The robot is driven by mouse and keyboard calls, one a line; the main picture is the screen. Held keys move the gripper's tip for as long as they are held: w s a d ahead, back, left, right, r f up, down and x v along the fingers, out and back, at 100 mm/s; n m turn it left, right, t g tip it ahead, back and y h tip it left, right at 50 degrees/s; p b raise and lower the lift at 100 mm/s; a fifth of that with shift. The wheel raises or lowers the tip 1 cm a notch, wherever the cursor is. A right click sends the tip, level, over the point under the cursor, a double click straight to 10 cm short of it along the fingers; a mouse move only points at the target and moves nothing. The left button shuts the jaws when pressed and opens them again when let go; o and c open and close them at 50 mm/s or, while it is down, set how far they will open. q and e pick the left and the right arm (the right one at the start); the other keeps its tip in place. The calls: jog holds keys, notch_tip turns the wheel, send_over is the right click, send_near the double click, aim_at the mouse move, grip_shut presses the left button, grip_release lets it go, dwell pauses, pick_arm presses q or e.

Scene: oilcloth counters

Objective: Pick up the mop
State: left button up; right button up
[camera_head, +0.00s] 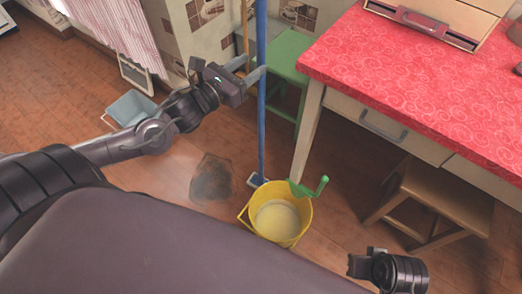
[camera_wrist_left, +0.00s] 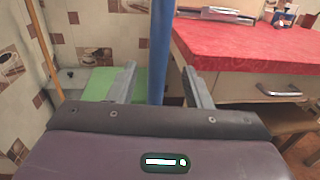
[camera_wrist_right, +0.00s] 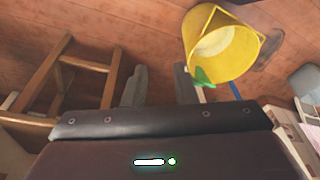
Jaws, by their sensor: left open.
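The mop (camera_head: 261,130) has a long blue handle that stands nearly upright. Its small blue-grey foot (camera_head: 257,181) is on the floor beside the yellow bucket (camera_head: 245,215). My left gripper (camera_head: 252,70) is open at the upper part of the handle. In the left wrist view the blue handle (camera_wrist_left: 162,50) stands between the two open fingers (camera_wrist_left: 160,88), with a gap on each side. The top of the mop is out of view. My right gripper (camera_wrist_right: 160,88) is open and empty, low at the right, with the bucket (camera_wrist_right: 243,48) beyond it in its wrist view.
A table with a red patterned top (camera_head: 420,75) and drawers is close to the right of the mop. A green stool (camera_head: 290,50) stands behind it, and a wooden stool (camera_head: 440,195) under the table. A dark patch (camera_head: 211,178) marks the floor.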

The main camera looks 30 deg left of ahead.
aim_at(258, 60)
pick_arm(q)
jog(key=shift+b+x, duration=0.55)
jog(key=shift+x, duration=1.95)
jog(key=shift+a+f, duration=0.1)
jog(key=shift+f, duration=0.1)
jog(key=c, duration=0.8)
jog(key=shift+r, duration=0.15)
grip_shut()
